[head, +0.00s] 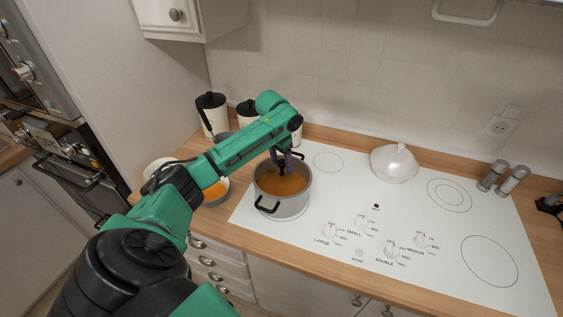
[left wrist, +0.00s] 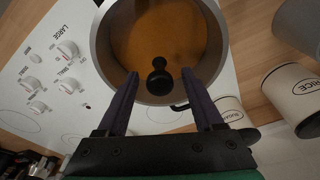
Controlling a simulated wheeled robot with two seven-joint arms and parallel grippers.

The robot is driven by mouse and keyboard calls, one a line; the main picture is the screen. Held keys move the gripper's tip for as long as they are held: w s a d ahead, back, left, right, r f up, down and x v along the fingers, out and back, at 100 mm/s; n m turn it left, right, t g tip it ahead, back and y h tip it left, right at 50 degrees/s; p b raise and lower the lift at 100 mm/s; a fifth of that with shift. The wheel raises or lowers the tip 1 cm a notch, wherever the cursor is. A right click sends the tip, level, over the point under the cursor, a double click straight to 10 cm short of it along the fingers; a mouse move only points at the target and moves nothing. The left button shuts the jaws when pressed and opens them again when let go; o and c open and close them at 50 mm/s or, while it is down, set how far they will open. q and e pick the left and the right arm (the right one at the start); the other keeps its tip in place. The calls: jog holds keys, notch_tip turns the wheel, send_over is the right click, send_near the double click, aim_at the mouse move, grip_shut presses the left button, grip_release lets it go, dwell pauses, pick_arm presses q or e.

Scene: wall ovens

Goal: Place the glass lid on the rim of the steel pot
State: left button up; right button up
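The steel pot (head: 293,207) stands at the cooktop's left front, with orange contents inside. It also shows in the left wrist view (left wrist: 102,50). A black knob (left wrist: 159,82) shows over the pot's opening. It appears to belong to the clear glass lid, whose glass is hard to make out; I cannot tell whether its edge rests evenly on the rim. My left gripper (head: 287,158) points down over the pot. In the left wrist view its fingers (left wrist: 160,73) are spread on either side of the knob, with gaps showing. My right gripper is not in view.
A pale, pointed rounded object (head: 394,164) sits at the back of the white cooktop (head: 330,183). Canisters (head: 213,113) and an orange-filled bowl (head: 215,192) stand left of the pot. Two shakers (head: 504,178) stand at the right. The cooktop's middle is clear.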

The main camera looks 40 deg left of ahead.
aim_at(279, 163)
pick_arm(q)
jog(key=shift+w, duration=0.1)
jog(key=shift+r, duration=0.45)
jog(key=r+b, duration=0.1)
jog(key=r, duration=0.1)
jog(key=s+r+b, duration=0.1)
jog(key=r, duration=0.2)
jog(key=r+b, duration=0.1)
jog(key=r, duration=0.1)
jog(key=shift+s+r, duration=0.15)
jog(key=shift+r, duration=0.25)
jog(key=r, duration=0.3)
jog(key=shift+s+r, duration=0.25)
jog(key=shift+s, duration=0.05)
jog(key=shift+f, duration=0.1)
